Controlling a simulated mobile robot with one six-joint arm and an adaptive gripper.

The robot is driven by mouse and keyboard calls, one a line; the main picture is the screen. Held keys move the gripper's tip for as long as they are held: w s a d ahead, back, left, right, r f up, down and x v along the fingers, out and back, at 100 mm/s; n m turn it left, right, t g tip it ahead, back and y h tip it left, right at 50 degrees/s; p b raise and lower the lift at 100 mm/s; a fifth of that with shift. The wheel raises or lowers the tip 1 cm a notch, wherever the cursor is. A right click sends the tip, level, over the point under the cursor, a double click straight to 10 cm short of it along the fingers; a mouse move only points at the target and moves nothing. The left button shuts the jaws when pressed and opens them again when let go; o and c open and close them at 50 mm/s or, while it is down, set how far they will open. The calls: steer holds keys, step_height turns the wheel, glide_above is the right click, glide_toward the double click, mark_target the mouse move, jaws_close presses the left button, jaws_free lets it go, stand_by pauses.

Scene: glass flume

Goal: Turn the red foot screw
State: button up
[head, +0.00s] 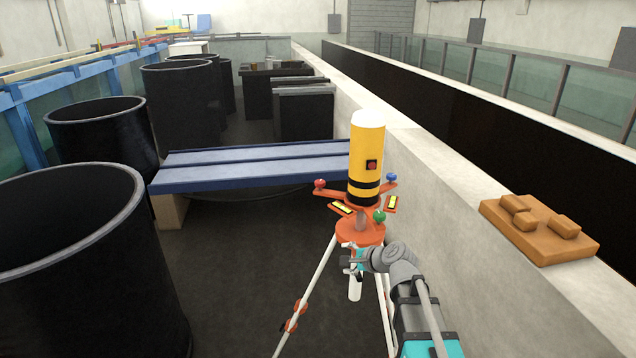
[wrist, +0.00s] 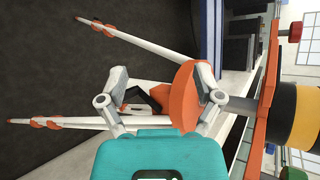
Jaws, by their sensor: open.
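A yellow cylinder instrument (head: 366,150) with black bands stands upright on an orange three-armed base above a tripod. The red foot screw (head: 320,184) is at the base's left arm, and its knob shows at the upper right of the wrist view (wrist: 295,32). The blue foot screw (head: 391,177) is at the right arm, and the green foot screw (head: 379,215) faces me. My gripper (wrist: 161,73) is open, beside the orange tripod head (wrist: 184,97), below and apart from the red screw. In the head view my gripper (head: 350,259) partly hides the tripod below the head.
White tripod legs (head: 309,290) spread below. A low wall (head: 470,220) runs close on the right, with an orange-brown block tray (head: 545,248) on it. Blue beams (head: 250,165) lie behind the tripod. Large black tubs (head: 75,260) stand left. Floor between is clear.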

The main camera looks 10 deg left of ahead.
steer(key=w+a+r+m+t+y, duration=0.2)
steer(key=w+a+r+m+t, duration=0.15)
steer(key=w+r+m, duration=0.4)
steer(key=m+t+h+p, duration=0.1)
steer(key=m+t, duration=0.3)
steer(key=m, duration=0.6)
glide_toward(322, 185)
steer(key=shift+v, duration=1.05)
steer(key=shift+a, duration=0.1)
steer(key=x, duration=1.3)
steer(key=shift+w, duration=0.4)
